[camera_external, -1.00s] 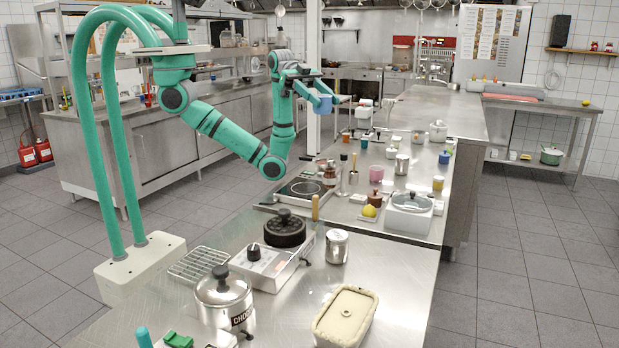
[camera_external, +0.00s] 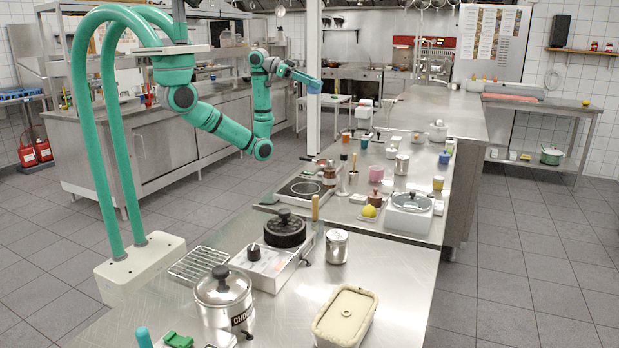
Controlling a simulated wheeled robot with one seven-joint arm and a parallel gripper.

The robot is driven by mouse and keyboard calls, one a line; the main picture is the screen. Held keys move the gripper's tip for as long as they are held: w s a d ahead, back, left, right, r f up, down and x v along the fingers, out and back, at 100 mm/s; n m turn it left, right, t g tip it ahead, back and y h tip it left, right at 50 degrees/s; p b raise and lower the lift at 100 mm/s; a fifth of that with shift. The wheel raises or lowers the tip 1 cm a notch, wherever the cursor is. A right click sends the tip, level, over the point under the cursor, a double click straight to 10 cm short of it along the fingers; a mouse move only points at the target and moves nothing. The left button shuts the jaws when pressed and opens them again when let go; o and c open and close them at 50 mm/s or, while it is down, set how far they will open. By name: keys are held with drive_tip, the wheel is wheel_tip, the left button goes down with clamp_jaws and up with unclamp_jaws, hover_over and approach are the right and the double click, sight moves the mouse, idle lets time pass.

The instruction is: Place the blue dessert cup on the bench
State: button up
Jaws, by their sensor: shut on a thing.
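My gripper (camera_external: 304,78) is at the end of the green arm, near the picture's centre top. It is shut on the blue dessert cup (camera_external: 314,86) and holds it in the air, well above the floor. The cup shows small in front of the white post, and my fingers hide part of it. Steel benches stand around: a long one along the left (camera_external: 195,115), a middle one (camera_external: 400,222) crowded with things, and a near one (camera_external: 405,300). I cannot tell which one the task means.
A white post (camera_external: 313,120) rises close to the cup in the picture. The middle bench holds a black hotplate (camera_external: 305,189), a white lidded pot (camera_external: 409,214), a yellow lemon (camera_external: 369,211) and several small cups. A low white table (camera_external: 325,101) stands behind the post.

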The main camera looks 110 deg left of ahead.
drive_tip(key=s+a+n+y, duration=0.2)
drive_tip(key=s+a, duration=0.3)
drive_tip(key=s, duration=0.1)
wheel_tip(320, 180, down, 18)
drive_tip(key=w+a+f, duration=0.4)
drive_tip(key=a, duration=0.1)
drive_tip(key=w+a+f, duration=0.4)
drive_tip(key=f, duration=0.1)
drive_tip(key=shift+w+a+f, duration=0.2)
drive_tip(key=shift+w+a, duration=0.1)
drive_tip(key=shift+a, duration=0.05)
drive_tip(key=shift+w+a+f+g, duration=0.2)
drive_tip(key=shift+a+f+g, duration=0.1)
drive_tip(key=shift+f, duration=1.55)
drive_tip(key=shift+d+f, duration=0.1)
drive_tip(key=shift+f, duration=0.05)
drive_tip(key=o, duration=1.1)
